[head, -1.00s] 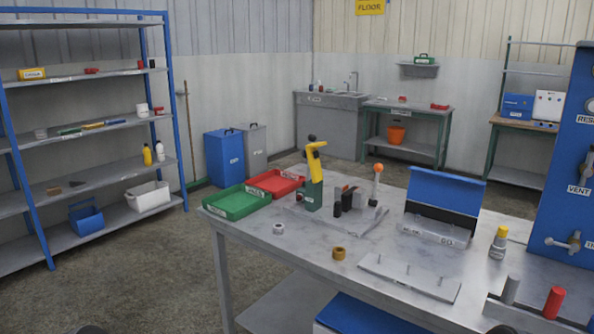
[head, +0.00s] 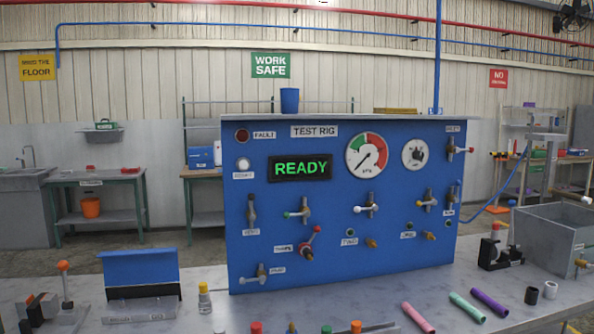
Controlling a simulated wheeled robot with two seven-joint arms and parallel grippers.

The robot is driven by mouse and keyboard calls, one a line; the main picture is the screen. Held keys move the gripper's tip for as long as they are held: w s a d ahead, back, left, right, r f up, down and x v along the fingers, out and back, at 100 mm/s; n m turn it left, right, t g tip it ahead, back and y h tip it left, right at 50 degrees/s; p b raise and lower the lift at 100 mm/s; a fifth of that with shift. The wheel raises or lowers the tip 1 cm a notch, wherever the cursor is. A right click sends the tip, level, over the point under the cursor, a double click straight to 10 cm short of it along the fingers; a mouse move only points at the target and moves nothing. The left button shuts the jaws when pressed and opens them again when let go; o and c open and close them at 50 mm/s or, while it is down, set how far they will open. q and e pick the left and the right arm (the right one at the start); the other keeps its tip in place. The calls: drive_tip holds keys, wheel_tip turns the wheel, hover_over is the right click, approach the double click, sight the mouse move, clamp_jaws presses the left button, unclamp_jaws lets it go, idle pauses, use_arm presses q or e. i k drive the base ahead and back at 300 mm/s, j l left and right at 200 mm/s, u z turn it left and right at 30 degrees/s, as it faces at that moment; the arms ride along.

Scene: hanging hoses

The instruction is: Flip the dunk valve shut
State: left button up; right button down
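No label I can read says dunk, so I cannot tell for certain which valve it is. A grey open tank (head: 548,238) stands on the bench at the far right. A small valve with a brass-coloured body (head: 581,265) sits low on its front, under a small label too small to read; its handle position is unclear. The blue test rig panel (head: 340,262) carries several lever valves, among them a vent valve (head: 251,212), a white-handled valve (head: 262,274) at lower left and a red-handled valve (head: 309,246). Neither gripper shows in the head view.
The panel's display (head: 300,168) reads READY. Pink (head: 418,317), green (head: 467,307) and purple (head: 489,302) hose pieces lie on the bench before the tank. A black fixture (head: 497,250) stands left of the tank. A blue open case (head: 142,270) sits at left.

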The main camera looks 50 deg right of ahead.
sight(455, 199)
drive_tip(key=z, duration=2.1)
